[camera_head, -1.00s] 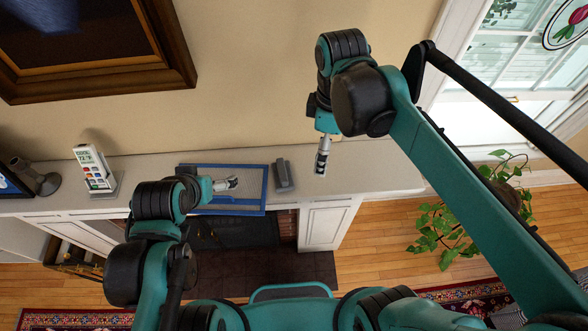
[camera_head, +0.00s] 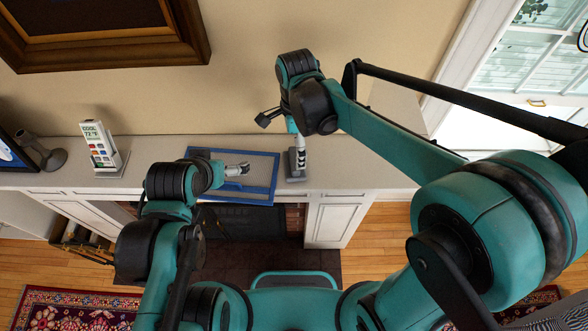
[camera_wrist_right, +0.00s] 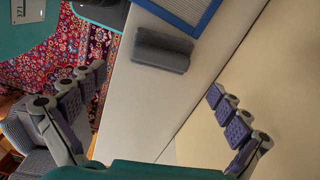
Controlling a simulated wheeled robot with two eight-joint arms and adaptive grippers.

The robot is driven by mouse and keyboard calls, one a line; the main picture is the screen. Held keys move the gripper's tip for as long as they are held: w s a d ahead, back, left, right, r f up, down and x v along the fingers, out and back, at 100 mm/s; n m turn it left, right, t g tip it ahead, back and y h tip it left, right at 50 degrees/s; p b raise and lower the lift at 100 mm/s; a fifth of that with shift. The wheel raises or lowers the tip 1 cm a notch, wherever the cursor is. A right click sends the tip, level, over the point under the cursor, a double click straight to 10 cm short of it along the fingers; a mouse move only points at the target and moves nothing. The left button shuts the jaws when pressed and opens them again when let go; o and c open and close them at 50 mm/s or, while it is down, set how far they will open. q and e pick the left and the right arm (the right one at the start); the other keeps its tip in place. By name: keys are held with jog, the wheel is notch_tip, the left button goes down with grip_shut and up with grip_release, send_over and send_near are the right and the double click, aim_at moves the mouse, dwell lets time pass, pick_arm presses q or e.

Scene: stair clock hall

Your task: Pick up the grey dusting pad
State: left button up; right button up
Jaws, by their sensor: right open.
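The grey dusting pad (camera_head: 295,178) lies on the pale mantel shelf, just right of the blue-framed tray (camera_head: 275,180). In the right wrist view the pad (camera_wrist_right: 162,52) shows whole, a dark grey ridged block ahead of the fingers. My right gripper (camera_head: 300,155) points down over the pad and hides part of it in the head view. In the wrist view my right gripper (camera_wrist_right: 155,83) has its fingers spread wide, with nothing between them. My left gripper (camera_head: 237,169) is over the tray; its finger gap is too small to judge.
A white remote-like device (camera_head: 101,147) on a stand and a grey object (camera_head: 48,157) are at the shelf's left. The wall (camera_head: 240,95) rises behind the shelf. The shelf right of the pad (camera_head: 350,165) is clear.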

jog(key=shift+a+f+m, duration=0.1)
jog(key=shift+f+m, duration=0.3)
jog(key=shift+f, duration=0.25)
notch_tip(320, 180, down, 7)
jog(key=shift+r, duration=0.1)
jog(key=shift+s, duration=0.15)
jog(key=c, duration=1.1)
jog(key=shift+c, duration=0.5)
jog(key=shift+r, duration=0.3)
jog(key=c, duration=0.4)
notch_tip(320, 180, up, 4)
jog(key=shift+f, duration=0.1)
jog(key=shift+c, duration=0.8)
jog(key=s+d+r, duration=0.6)
jog(key=d, duration=0.4)
jog(key=shift+r, duration=0.3)
